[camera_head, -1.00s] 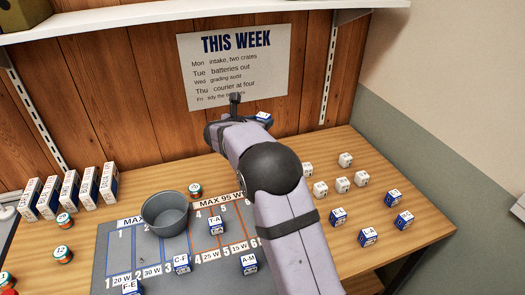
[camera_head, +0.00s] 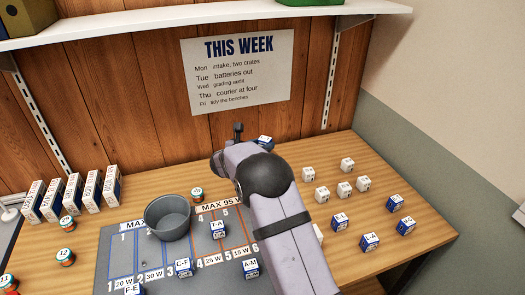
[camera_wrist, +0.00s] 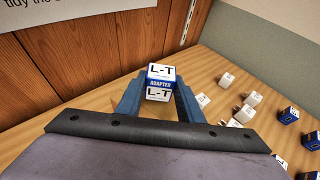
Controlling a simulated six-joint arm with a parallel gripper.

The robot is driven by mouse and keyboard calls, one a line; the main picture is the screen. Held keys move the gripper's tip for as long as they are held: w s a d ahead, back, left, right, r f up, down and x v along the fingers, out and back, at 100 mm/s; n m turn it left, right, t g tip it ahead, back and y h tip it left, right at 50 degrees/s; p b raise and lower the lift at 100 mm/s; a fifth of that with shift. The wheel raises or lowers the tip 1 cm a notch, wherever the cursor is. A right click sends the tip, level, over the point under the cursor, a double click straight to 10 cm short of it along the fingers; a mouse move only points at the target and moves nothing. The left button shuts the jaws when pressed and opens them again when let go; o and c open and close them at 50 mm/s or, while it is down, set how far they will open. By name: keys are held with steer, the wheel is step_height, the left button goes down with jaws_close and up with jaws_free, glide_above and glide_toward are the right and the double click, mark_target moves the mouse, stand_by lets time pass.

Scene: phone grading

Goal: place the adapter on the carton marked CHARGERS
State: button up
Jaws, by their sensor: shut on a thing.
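The adapter, a small blue and white box marked ADAPTER and L-T, is between the fingers of my gripper (camera_wrist: 159,98) in the wrist view. My gripper is shut on this adapter (camera_wrist: 160,72), which is held upright near the wooden back wall. In the head view my arm hides most of the gripper, and a bit of a blue and white box (camera_head: 265,140) shows just beyond it. I cannot make out a carton marked CHARGERS in either view.
Several upright cartons (camera_head: 72,193) stand at the left. A grey bowl (camera_head: 168,217) stands on the numbered mat (camera_head: 112,262), among small blue boxes. White cubes (camera_head: 322,194) and more blue boxes (camera_head: 396,203) are on the wooden bench at the right. A shelf (camera_head: 160,17) runs above.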

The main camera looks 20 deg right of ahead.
steer(key=shift+f, duration=1.3)
steer(key=shift+f, duration=0.1)
steer(key=shift+f, duration=0.15)
steer(key=o, duration=1)
steer(key=shift+o, duration=0.2)
steer(key=shift+r, duration=0.3)
steer(key=shift+s+a, duration=0.15)
steer(key=shift+a, duration=0.1)
steer(key=b+v, duration=0.2)
steer(key=v, duration=0.9)
steer(key=shift+s+r, duration=0.2)
